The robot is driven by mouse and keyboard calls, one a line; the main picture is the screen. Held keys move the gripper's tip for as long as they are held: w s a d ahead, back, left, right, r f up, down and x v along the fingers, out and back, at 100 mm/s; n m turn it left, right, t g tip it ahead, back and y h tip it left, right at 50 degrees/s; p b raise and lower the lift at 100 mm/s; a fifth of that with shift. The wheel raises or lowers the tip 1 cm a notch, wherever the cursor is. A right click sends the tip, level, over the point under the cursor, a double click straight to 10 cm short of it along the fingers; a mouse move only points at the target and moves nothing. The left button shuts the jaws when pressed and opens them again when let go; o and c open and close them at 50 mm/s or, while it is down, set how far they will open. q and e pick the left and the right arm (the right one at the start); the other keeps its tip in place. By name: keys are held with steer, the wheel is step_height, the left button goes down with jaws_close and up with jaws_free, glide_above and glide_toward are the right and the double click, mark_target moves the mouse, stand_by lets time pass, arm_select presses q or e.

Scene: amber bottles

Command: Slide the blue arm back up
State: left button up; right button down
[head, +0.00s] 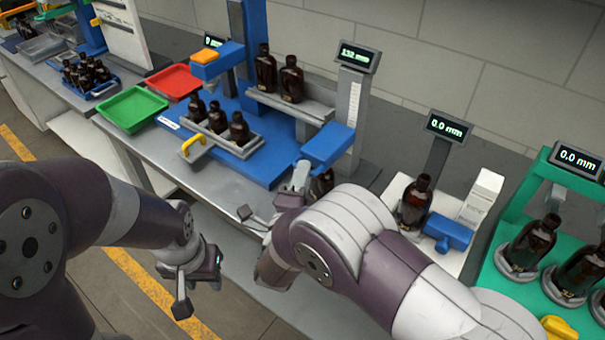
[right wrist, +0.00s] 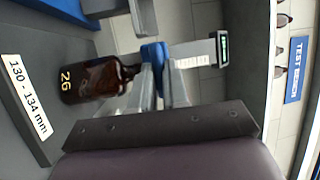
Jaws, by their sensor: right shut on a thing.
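The blue arm (head: 328,145) sticks out from the grey upright of the height gauge, whose display (head: 358,57) appears to read 132 mm. My right gripper (head: 300,174) is at its front end. In the right wrist view the fingers (right wrist: 163,80) are shut on the blue arm (right wrist: 153,52), of which only a small part shows. A dark amber bottle (head: 321,184) stands under the arm, mostly hidden by my right arm; in the right wrist view this bottle (right wrist: 100,79) bears a yellow mark. My left gripper (head: 197,285) is open and empty, in front of the bench.
A label (right wrist: 27,95) reads 130 - 134 mm. A grey rack (head: 290,104) with bottles stands left of the gauge. Another gauge (head: 449,127) reading 0.0 mm and a green stand (head: 540,165) are at the right. Green (head: 131,109) and red (head: 174,82) trays lie further left.

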arm_select(q)
steer(key=shift+r+p, duration=0.5)
arm_select(e)
step_height(320, 180, up, 7)
steer(key=shift+f, duration=0.2)
steer(key=c, duration=1.2)
jaws_free()
steer(key=shift+o, duration=0.4)
steer(key=shift+f, duration=0.1)
